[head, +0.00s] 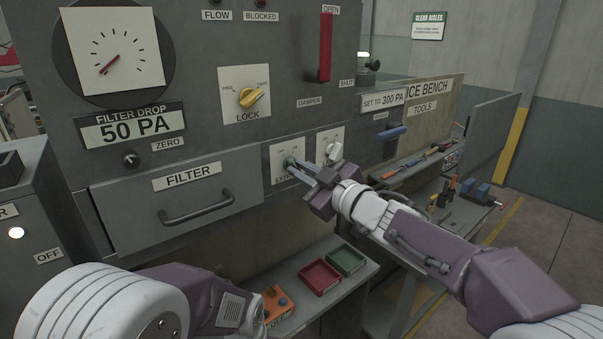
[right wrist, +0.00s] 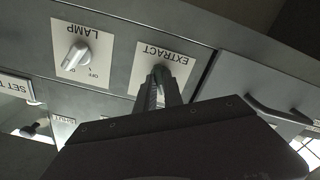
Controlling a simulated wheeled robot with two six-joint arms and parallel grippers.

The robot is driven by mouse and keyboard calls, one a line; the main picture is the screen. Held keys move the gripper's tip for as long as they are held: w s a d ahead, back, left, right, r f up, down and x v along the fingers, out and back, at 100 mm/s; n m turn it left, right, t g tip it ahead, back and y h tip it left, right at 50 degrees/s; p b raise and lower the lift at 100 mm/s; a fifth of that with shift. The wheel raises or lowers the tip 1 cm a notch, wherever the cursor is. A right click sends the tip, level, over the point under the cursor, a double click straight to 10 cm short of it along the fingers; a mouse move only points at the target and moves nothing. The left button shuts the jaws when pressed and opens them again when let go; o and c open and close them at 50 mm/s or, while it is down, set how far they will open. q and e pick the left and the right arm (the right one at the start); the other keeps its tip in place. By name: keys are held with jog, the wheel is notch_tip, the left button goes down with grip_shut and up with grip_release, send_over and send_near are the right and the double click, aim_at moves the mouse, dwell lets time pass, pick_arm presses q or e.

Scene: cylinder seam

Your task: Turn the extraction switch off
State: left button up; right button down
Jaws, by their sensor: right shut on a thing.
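In the right wrist view the picture is upside down; the plate (right wrist: 178,62) reads EXTRACT, and the switch knob (right wrist: 160,74) sits between my right fingertips (right wrist: 160,88). The fingers hide part of the knob and plate, so I cannot tell which way it points. My left forearm is at the bottom left, its gripper out of view.
A white lamp switch (right wrist: 77,54) is beside the extraction plate. The filter drawer (head: 180,200) with its handle is to the left, and a yellow lock knob (head: 250,96) is above. Red (head: 320,277) and green (head: 346,260) trays stand on a shelf below.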

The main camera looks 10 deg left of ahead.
jog(key=shift+r, duration=0.35)
jog(key=c, duration=1.7)
grip_release()
jog(key=shift+o, duration=1.2)
jog(key=shift+f, duration=0.2)
jog(key=shift+s+d+f+b, duration=0.1)
jog(key=shift+s+d+b, duration=0.15)
jog(key=shift+b, duration=0.05)
jog(key=b+v, duration=0.2)
jog(key=v, duration=0.6)
jog(key=shift+s, duration=0.15)
jog(key=shift+d, duration=0.1)
